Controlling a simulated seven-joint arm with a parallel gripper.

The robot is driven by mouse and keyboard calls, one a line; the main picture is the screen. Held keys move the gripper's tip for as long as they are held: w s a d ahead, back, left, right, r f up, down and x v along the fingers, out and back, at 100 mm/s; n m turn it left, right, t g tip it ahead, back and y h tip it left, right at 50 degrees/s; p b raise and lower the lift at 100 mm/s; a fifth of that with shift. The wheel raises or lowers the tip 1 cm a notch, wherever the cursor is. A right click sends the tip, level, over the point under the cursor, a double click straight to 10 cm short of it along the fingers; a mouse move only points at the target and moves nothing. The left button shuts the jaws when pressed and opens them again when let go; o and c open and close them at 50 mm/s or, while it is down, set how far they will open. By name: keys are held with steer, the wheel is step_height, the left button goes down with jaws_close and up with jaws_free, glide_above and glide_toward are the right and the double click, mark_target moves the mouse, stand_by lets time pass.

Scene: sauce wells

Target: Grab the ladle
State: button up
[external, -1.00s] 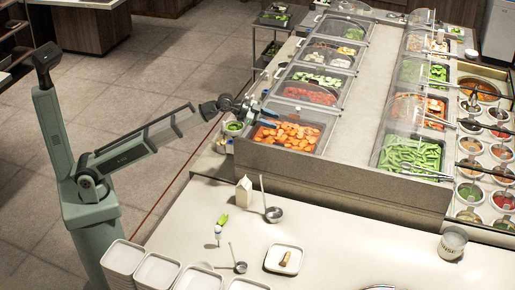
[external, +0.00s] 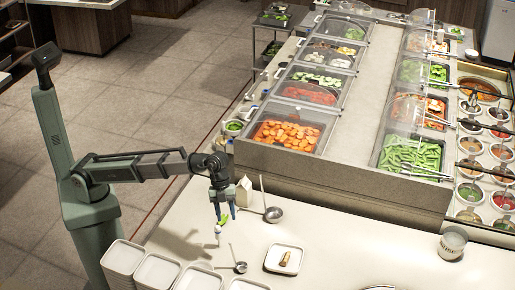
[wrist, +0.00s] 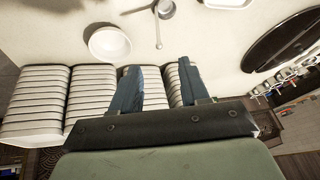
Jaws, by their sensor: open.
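A metal ladle (external: 273,214) lies on the pale counter in the external view, its handle pointing to the back. A smaller ladle (external: 240,267) lies nearer the front. My gripper (external: 224,218) is open and points down, left of the larger ladle and apart from both. In the wrist view my open gripper (wrist: 160,78) holds nothing. A round metal ladle cup (wrist: 165,9) shows at that view's top edge, with thin handles near it; I cannot tell which ladle it is.
A white carton (external: 244,190) stands close behind my gripper. A small green-and-white item (external: 218,232) is just below the fingers. Stacked white plates (external: 158,270) line the front left, and a square plate (external: 284,259) lies right. A food counter (external: 340,185) rises behind. The right counter is mostly clear.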

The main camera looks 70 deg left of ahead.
mark_target(231, 246)
steer(key=x, duration=0.8)
steer(key=shift+s+d+f, duration=0.15)
steer(key=shift+s+f, duration=0.15)
steer(key=shift+x, duration=2.7)
steer(key=shift+d+r, duration=0.1)
steer(key=shift+d, duration=0.05)
steer(key=shift+c, duration=0.2)
jaws_close()
